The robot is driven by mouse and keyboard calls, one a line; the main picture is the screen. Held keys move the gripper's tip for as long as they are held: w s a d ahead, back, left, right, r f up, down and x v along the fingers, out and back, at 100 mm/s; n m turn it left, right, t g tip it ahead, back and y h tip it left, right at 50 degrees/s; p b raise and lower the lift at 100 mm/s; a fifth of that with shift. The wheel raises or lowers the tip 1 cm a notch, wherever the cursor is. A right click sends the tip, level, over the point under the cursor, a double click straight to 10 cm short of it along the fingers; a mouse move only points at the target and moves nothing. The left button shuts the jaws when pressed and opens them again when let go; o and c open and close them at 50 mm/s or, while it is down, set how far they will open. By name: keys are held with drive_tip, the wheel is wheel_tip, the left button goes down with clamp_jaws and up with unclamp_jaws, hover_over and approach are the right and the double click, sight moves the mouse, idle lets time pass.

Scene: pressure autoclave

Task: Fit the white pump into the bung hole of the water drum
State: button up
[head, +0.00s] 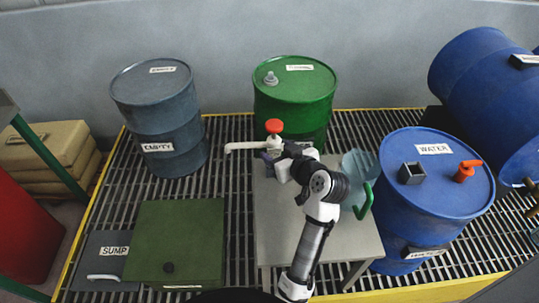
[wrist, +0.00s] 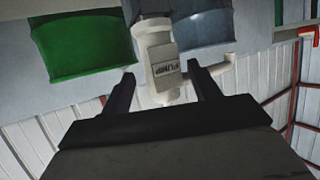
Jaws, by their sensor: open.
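The white pump (head: 270,141) has a red top and a long spout pointing left. It stands upright at the back of the grey table, in front of the green drum. The blue water drum (head: 425,222) stands upright at right. Its lid carries a dark square piece (head: 411,173) and an orange-red fitting (head: 467,171). I cannot make out an open bung hole.
The green drum (head: 295,98) and grey EMPTY drum (head: 160,115) stand behind. Another blue drum (head: 480,75) lies at far right. Slatted floor lies between.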

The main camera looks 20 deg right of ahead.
drive_tip(key=p+x, duration=0.1)
drive_tip(key=x, duration=0.4)
drive_tip(key=shift+p, duration=0.35)
drive_tip(key=c, duration=1.3)
drive_tip(key=shift+r, duration=0.1)
